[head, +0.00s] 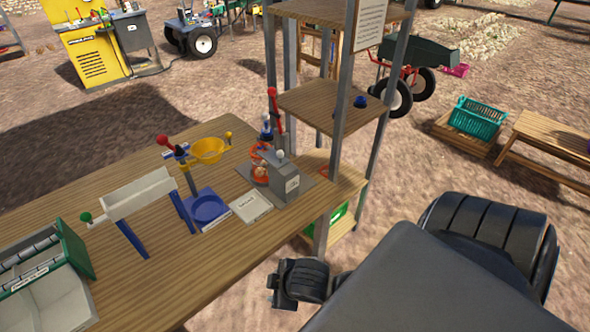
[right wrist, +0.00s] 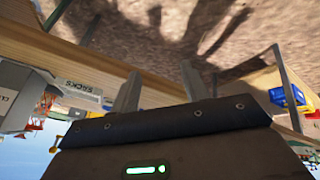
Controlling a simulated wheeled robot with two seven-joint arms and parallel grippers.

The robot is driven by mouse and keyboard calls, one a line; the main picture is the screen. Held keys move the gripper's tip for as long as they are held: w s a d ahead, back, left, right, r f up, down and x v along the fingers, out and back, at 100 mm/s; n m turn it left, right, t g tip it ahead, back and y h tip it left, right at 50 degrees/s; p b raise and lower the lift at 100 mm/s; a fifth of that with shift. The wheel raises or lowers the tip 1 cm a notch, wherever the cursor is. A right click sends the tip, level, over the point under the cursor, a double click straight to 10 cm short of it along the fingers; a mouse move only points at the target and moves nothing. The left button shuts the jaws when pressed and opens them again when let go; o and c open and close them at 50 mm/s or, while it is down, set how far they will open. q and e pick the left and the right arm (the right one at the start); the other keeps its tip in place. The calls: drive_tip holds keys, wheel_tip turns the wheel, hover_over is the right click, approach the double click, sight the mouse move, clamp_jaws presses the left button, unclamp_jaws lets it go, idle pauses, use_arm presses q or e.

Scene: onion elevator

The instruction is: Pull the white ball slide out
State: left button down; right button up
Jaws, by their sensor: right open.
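The white ball (head: 280,154) is a small knob at the top of a grey box unit (head: 279,178) near the right end of the wooden table. I cannot tell how far its slide is out. My right gripper (head: 284,290) is in front of the table's near right edge, apart from the grey box and the ball. In the right wrist view its two grey fingers (right wrist: 159,86) are spread with nothing between them. That view is upside down, and I cannot make out the white ball in it. My left gripper is not in view.
A wooden shelf tower (head: 334,105) with metal posts stands right behind the grey box. The ground before the table is clear.

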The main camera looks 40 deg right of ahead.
drive_tip(key=w+a+r+n+t+y, duration=0.1)
drive_tip(key=w+a+n, duration=0.1)
drive_tip(key=w+n, duration=0.2)
drive_tip(key=w+a+r+n+t, duration=0.1)
drive_tip(key=w+a+r+n, duration=0.1)
drive_tip(key=w+n, duration=0.2)
drive_tip(key=w+a+r+n+t+y, duration=0.1)
drive_tip(key=w+a+r+n, duration=0.1)
drive_tip(key=w+n, duration=0.2)
drive_tip(key=shift+w+n+y, duration=0.3)
drive_tip(key=shift+w+n, duration=0.1)
drive_tip(key=shift+n, duration=0.2)
drive_tip(key=w+r+n+y, duration=0.2)
drive_tip(key=w+n, duration=0.5)
drive_tip(key=n, duration=0.3)
wheel_tip(320, 180, up, 17)
drive_tip(key=n+g+h, duration=0.2)
drive_tip(key=n+g, duration=0.4)
drive_tip(key=n, duration=1.5)
hover_over(281, 151)
drive_tip(key=s+d, duration=0.3)
drive_tip(key=p+x, duration=0.1)
drive_tip(key=x, duration=0.6)
drive_tip(key=p+x, duration=0.1)
drive_tip(key=x, duration=0.2)
drive_tip(key=shift+w+a+f+p, duration=0.1)
drive_tip(key=shift+w+f+p, duration=0.2)
drive_tip(key=shift+w, duration=0.1)
drive_tip(key=shift+r, duration=0.1)
drive_tip(key=shift+c, duration=0.4)
